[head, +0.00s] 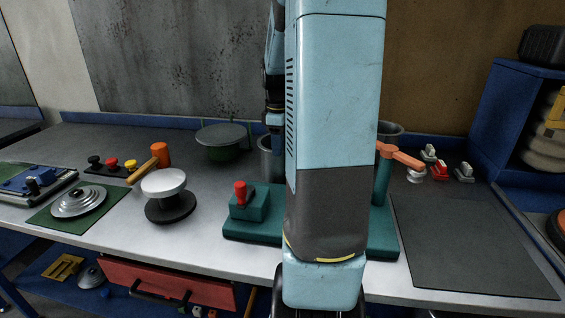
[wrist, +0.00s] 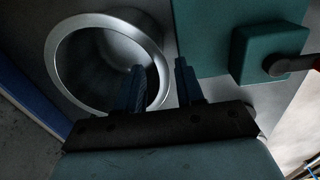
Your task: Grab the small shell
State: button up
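A grey metal open-topped shell (head: 266,160) stands behind the teal press base, partly hidden by my arm. In the wrist view the round shell (wrist: 62,75) shows from above, its bright rim around a dark inside. My gripper (wrist: 161,66) is open and empty. Its left finger overlaps the shell's opening and its right finger is outside, with the right side of the rim between them. I cannot tell how deep the fingers reach. In the head view my gripper (head: 273,128) is just above the shell.
The teal base (head: 250,232) carries a block with a red knob (head: 240,190) and a post with an orange handle (head: 402,157). A green pot with a grey top (head: 222,136) stands left of the shell. A dark mat (head: 470,245) at right is clear.

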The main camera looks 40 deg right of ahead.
aim_at(272, 167)
jog(key=shift+d+f, duration=0.2)
jog(key=shift+f, duration=1.15)
jog(key=shift+d+f, duration=0.15)
jog(key=shift+f, duration=1.15)
grip_shut()
